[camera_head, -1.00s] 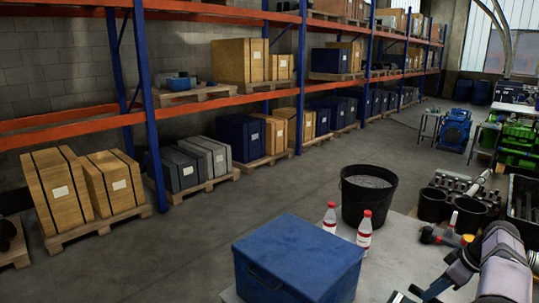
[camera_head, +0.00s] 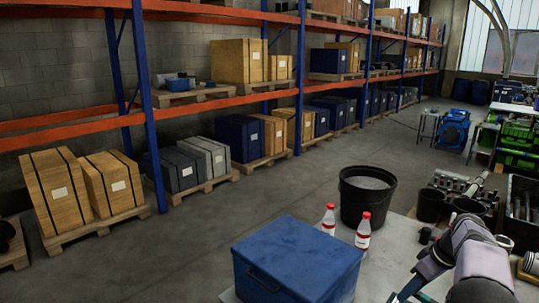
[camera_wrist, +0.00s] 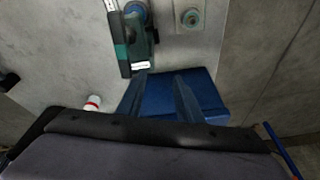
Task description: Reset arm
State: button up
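My gripper (camera_wrist: 159,92) shows in the wrist view, with two dark fingers set apart and nothing between their tips. They point over the blue box (camera_wrist: 208,88), which lies beyond them; I cannot tell the distance. In the head view my arm enters from the bottom right, and the gripper itself cannot be made out there. The closed blue box (camera_head: 296,262) stands on the grey table (camera_head: 398,255) at the bottom middle.
Two red-capped bottles (camera_head: 362,232) (camera_head: 328,219) and a black bucket (camera_head: 366,198) stand behind the box. A red-capped bottle (camera_wrist: 93,103) also shows in the wrist view. Black pots (camera_head: 431,205) stand at right. Loaded shelving (camera_head: 137,100) lines the wall. The aisle floor is clear.

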jog(key=s+a+f+m+g+h+b, duration=0.1)
jog(key=s+a+f+m+b, duration=0.15)
jog(key=s+a, duration=0.5)
jog(key=s+a+f+m+g+b, duration=0.1)
jog(key=s+a+f, duration=0.25)
jog(key=a, duration=0.75)
jog(key=s+a+f+m+b, duration=0.1)
jog(key=s+a+f, duration=0.2)
jog(key=s, duration=0.5)
jog(key=s+a+f+m+h+b, duration=0.1)
jog(key=s+a+f, duration=0.2)
jog(key=s, duration=0.5)
jog(key=shift+a+g, duration=0.4)
jog(key=shift+a, duration=0.25)
